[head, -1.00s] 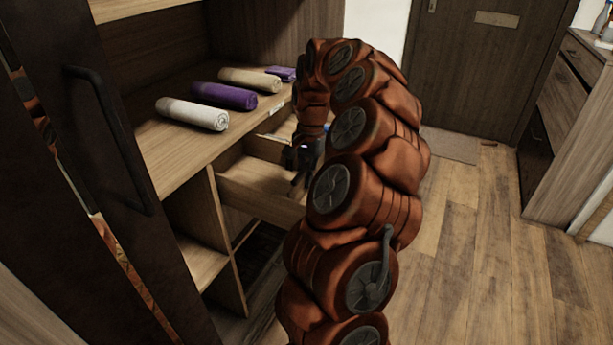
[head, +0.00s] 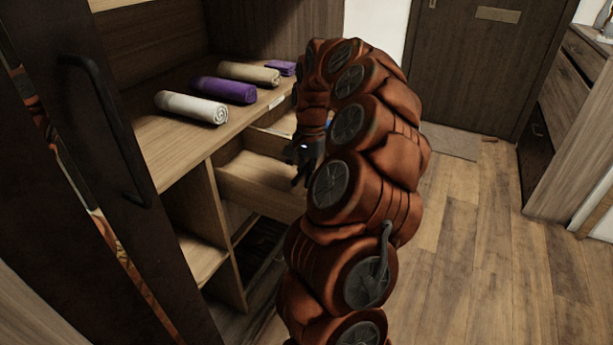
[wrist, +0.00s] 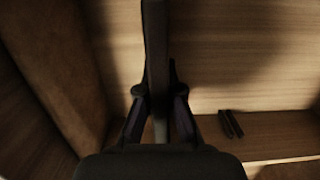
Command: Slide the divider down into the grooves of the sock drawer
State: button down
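The sock drawer (head: 262,199) is pulled open below the shelf, partly hidden behind my arm in the head view. The wrist view looks down into its wooden inside (wrist: 235,65). My gripper (head: 299,178) is over the drawer, fingers pointing down. In the wrist view its fingers (wrist: 156,95) close in on both sides of a thin dark upright strip, the divider (wrist: 155,45) seen edge-on. The divider's lower end and its contact with the drawer cannot be made out. A pair of short dark strips (wrist: 230,123), perhaps a groove, shows to the right.
Rolled towels, white (head: 191,107), purple (head: 224,90) and beige (head: 249,74), lie on the shelf (head: 165,150) above the drawer. A dark door with a handle (head: 105,130) stands at the left. The wooden floor (head: 470,240) at right is clear.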

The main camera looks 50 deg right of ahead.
jog(key=shift+f+b, duration=0.45)
jog(key=shift+f, duration=0.4)
jog(key=c, duration=1.2)
grip_release()
jog(key=shift+c, duration=0.2)
jog(key=shift+r, duration=0.1)
jog(key=r, duration=0.4)
jog(key=d+r, duration=0.1)
jog(key=r, duration=0.6)
jog(key=shift+w+d+r, duration=0.3)
jog(key=shift+d, duration=0.1)
